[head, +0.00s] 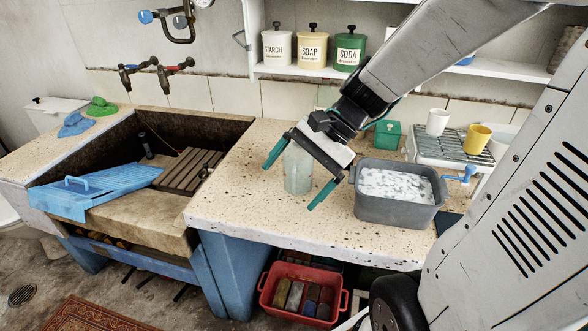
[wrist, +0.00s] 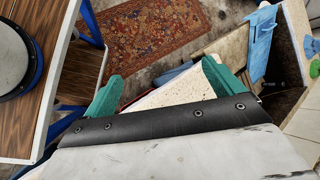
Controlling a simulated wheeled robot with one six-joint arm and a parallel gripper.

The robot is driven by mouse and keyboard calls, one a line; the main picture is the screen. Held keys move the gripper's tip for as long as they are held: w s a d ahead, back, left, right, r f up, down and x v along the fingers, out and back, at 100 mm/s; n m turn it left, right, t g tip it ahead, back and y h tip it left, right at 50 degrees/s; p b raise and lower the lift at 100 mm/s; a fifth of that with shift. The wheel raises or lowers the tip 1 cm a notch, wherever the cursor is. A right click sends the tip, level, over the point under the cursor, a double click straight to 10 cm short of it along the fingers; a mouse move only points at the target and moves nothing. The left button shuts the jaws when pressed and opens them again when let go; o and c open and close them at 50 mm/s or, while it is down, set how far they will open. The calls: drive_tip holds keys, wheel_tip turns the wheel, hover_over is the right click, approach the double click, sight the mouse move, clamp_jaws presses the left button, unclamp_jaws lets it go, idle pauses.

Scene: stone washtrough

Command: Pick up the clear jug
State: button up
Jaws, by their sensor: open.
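The clear jug (head: 297,172) stands upright on the speckled stone counter (head: 240,195), right of the trough. It is see-through, and my gripper's body hides part of its upper right. My gripper (head: 289,188) is open, with its two green fingers spread and pointing down and left. In the head view the jug shows between the fingers, but nothing is gripped; how far apart they are in depth I cannot tell. The wrist view shows the open gripper (wrist: 162,84) too, with a strip of pale counter beyond and no jug visible.
A grey tub (head: 397,210) of suds stands right of the jug. A rack (head: 425,150) with a white cup (head: 437,121) and a yellow cup (head: 478,139) is behind it. The trough (head: 160,215) with a blue board (head: 95,190) lies left. A red crate (head: 303,300) sits below.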

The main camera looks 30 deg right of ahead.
drive_tip(key=w+d+f+m+t+y, duration=0.2)
drive_tip(key=w+d+f+m+t, duration=0.35)
drive_tip(key=w+d+m, duration=0.4)
drive_tip(key=m+t+h, duration=0.3)
drive_tip(key=m+t, duration=0.2)
drive_tip(key=m, duration=0.4)
approach(301, 162)
wheel_tip(301, 162, down, 2)
drive_tip(key=w+d, duration=0.2)
drive_tip(key=d, duration=0.1)
drive_tip(key=shift+g, duration=0.25)
drive_tip(key=x, duration=1.2)
drive_tip(key=shift+w+d, duration=0.1)
drive_tip(key=shift+n, duration=0.25)
drive_tip(key=c, duration=0.8)
